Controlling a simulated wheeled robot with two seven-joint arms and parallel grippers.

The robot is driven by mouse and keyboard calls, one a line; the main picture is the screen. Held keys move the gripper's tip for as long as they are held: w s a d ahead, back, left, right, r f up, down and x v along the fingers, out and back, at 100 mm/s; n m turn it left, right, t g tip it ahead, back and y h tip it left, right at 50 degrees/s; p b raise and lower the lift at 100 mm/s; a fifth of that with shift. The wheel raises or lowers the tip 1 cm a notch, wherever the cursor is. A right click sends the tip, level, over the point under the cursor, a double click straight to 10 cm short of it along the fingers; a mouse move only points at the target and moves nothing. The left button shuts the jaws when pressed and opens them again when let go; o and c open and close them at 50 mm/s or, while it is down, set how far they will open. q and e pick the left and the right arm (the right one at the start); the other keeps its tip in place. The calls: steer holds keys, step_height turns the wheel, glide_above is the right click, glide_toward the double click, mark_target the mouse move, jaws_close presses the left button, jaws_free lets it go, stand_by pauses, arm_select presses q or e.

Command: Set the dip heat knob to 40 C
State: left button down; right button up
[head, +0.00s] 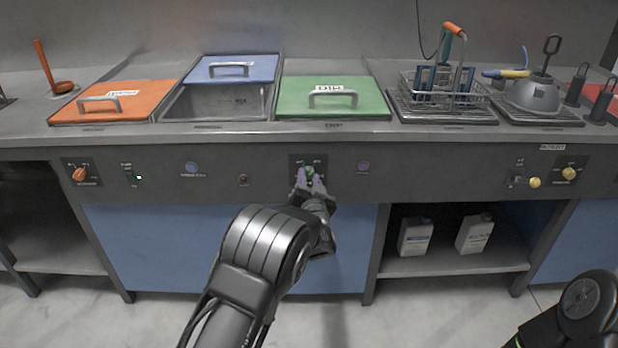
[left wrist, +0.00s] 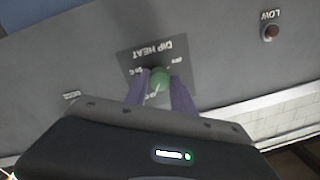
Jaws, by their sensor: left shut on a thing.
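The dip heat knob (left wrist: 160,78) is round and green with a pale pointer line, on a dark plate (left wrist: 184,62) lettered "DIP HEAT" that appears upside down in the left wrist view. In the head view the knob (head: 309,170) sits on the front panel below the green lid. My left gripper (head: 310,182) is at the knob, its purple fingers on either side of it, shut on it. The fingers also show in the left wrist view (left wrist: 160,92). The small scale marks are too blurred to read surely. My right gripper is out of view; only part of my right arm shows at lower right.
An orange knob (head: 79,174) is at the panel's left and a yellow knob (head: 570,173) at its right. Orange (head: 120,110), blue (head: 236,72) and green (head: 333,107) lids lie on the counter. A wire basket (head: 443,92) stands right of them. The floor in front is clear.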

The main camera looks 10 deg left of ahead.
arm_select(q)
steer(key=shift+f, duration=0.1)
stand_by(0.3)
steer(key=c, duration=1.1)
jaws_free()
steer(key=v, duration=0.8)
steer(key=shift+p, duration=0.4)
steer(key=shift+w, duration=0.1)
